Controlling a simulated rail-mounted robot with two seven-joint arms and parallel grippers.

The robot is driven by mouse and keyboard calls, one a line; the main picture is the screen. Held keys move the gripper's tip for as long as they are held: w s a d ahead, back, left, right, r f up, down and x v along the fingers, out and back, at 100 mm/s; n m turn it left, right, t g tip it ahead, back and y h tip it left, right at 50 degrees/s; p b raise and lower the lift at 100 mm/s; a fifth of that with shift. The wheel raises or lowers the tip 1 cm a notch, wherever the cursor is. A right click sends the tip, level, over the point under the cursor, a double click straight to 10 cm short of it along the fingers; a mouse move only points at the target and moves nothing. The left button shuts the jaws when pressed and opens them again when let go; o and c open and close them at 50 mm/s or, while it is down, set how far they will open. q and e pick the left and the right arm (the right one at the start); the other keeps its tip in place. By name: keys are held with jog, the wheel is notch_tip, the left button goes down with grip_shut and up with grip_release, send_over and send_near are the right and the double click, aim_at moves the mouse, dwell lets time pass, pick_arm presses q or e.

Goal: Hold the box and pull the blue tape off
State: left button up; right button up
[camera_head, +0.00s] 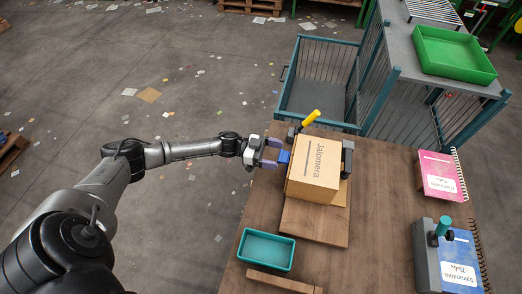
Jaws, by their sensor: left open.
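A brown cardboard box (316,162) marked "Jalomera" sits on a raised wooden board on the table. A small blue piece (284,157), seemingly the tape, shows at the box's left side. My left gripper (278,154) is at that left side with its fingers apart, close around the blue piece. I cannot tell whether the fingers touch it. A clamp with a yellow handle (308,119) stands at the box's back edge, and a dark jaw (347,158) is against its right side. My right gripper is not in view.
A teal tray (266,233) and a wooden strip (284,282) lie in front. A pink notebook (440,177) and a blue notebook (461,262) beside a grey clamp with a teal knob (441,228) are on the right. A barred cage (318,84) stands behind the table.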

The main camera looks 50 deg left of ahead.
aim_at(284, 156)
pick_arm(q)
jog(key=shift+x, duration=1.35)
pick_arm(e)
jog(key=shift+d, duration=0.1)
